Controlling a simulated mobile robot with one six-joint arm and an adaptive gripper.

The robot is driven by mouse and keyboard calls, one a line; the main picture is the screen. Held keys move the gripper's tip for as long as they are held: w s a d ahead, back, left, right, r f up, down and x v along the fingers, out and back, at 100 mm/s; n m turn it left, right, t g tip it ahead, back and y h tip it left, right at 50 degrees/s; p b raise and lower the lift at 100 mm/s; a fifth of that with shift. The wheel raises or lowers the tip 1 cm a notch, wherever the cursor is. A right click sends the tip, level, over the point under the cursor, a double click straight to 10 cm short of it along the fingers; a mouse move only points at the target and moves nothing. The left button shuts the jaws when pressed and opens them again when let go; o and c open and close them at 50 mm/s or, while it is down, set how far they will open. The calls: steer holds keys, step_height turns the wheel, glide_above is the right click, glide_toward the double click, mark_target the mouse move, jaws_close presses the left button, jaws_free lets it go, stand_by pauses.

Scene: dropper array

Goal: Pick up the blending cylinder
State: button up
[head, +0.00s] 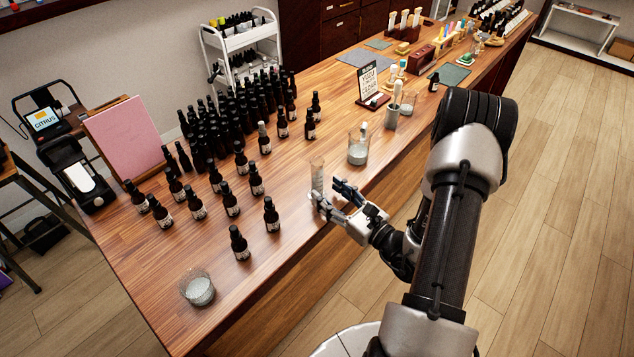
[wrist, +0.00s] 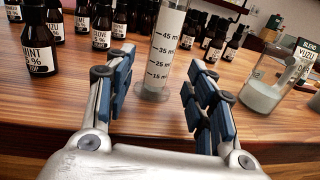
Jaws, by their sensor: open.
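The blending cylinder (head: 317,176) is a clear, upright graduated cylinder near the front edge of the wooden table. My gripper (head: 333,193) is open, with blue-padded fingers, low over the table edge. In the wrist view the open gripper (wrist: 158,88) has one finger to each side of the cylinder's line, and nothing is held. The cylinder's top is cut off in the wrist view.
Dark dropper bottles (head: 271,214) stand left of the cylinder, with a dense group (head: 225,125) behind. A glass beaker (head: 358,150) stands to its right, also in the wrist view (wrist: 265,92). Another beaker (head: 198,289) stands at the near left. Bare wooden table (head: 160,260) lies between.

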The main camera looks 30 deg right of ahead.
mark_target(321, 188)
steer(key=b+x, duration=0.1)
steer(key=x, duration=0.3)
steer(key=shift+w+a+f, duration=0.2)
steer(key=shift+w, duration=0.35)
jaws_close()
